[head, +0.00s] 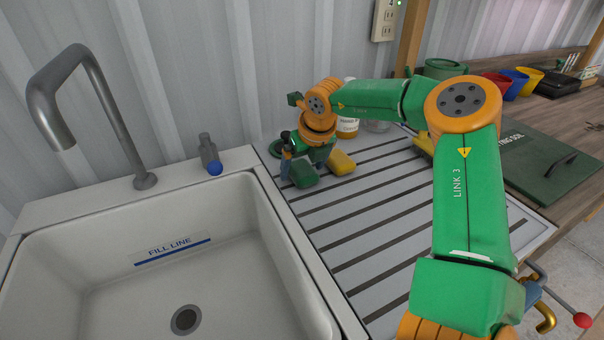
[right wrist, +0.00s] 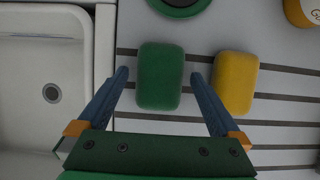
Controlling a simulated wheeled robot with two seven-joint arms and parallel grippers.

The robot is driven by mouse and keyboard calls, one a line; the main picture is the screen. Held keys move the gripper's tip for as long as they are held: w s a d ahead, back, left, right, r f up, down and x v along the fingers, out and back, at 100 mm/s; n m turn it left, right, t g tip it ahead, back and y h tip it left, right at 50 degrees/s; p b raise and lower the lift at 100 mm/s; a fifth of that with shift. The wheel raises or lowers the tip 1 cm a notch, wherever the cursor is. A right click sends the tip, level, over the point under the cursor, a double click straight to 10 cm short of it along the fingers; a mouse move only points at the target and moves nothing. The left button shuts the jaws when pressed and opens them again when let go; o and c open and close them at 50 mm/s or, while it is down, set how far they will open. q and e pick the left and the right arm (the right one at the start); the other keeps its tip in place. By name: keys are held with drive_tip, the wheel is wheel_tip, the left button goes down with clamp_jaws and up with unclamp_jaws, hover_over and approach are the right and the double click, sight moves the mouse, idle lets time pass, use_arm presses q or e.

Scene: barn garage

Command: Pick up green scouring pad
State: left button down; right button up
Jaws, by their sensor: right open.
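The green scouring pad (head: 303,176) lies on the ribbed drainboard (head: 345,225), just right of the sink. In the right wrist view the green pad (right wrist: 160,77) shows between the two fingers of my right gripper (right wrist: 158,78). The fingers are open, with a gap on both sides of the pad, and hold nothing. In the head view my right gripper (head: 298,160) is over the pad, partly hidden by its own wrist. My left gripper is not in view.
A yellow sponge (right wrist: 235,82) lies right of the green pad, close to the right finger. A round green item (right wrist: 180,5) is beyond it. The sink (head: 170,275) is on the left. A bottle (head: 347,125) stands at the back.

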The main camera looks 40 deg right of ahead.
sight(300, 163)
drive_tip(key=c, duration=1.3)
drive_tip(key=shift+o, duration=0.2)
wheel_tip(300, 163, up, 4)
drive_tip(key=shift+d+r+p, duration=0.1)
drive_tip(key=shift+d+p, duration=0.05)
drive_tip(key=shift+p, duration=0.4)
drive_tip(key=s+d+r, duration=0.8)
drive_tip(key=s+r, duration=0.1)
drive_tip(key=s, duration=0.2)
drive_tip(key=shift+d+r+b, duration=0.15)
drive_tip(key=shift+d+b, duration=0.05)
drive_tip(key=shift+b, duration=0.25)
